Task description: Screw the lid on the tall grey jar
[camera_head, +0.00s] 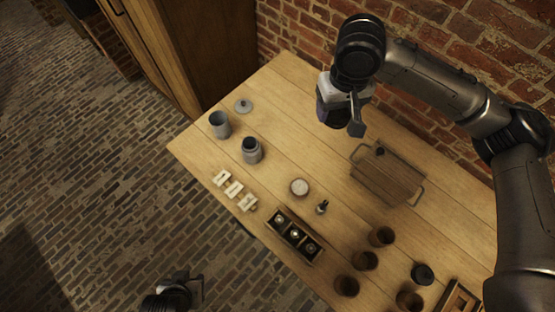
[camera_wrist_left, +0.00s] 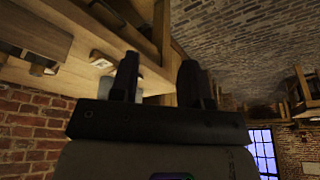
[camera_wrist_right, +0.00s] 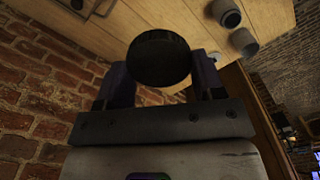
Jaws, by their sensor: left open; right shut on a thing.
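Two grey jars stand at the table's far left. One (camera_head: 219,124) is open and plain-walled; the other (camera_head: 251,150) has a narrower neck and a dark mouth. I cannot tell for sure which is taller. Both also show at the top of the right wrist view. My right gripper (camera_head: 342,122) is above the table, right of the jars and well apart from them. It is shut on a round dark lid (camera_wrist_right: 159,58), seen between its fingers in the right wrist view. My left gripper (camera_head: 195,290) is open and empty, low and off the table's front edge.
A grey knobbed lid (camera_head: 243,106) lies behind the jars. White blocks (camera_head: 234,189), a compartment box (camera_head: 293,237), a round pale-topped item (camera_head: 299,187), a handled wooden board (camera_head: 387,176), brown cups (camera_head: 365,260) and a dark round item (camera_head: 423,274) occupy the table. A brick wall (camera_head: 450,40) stands behind.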

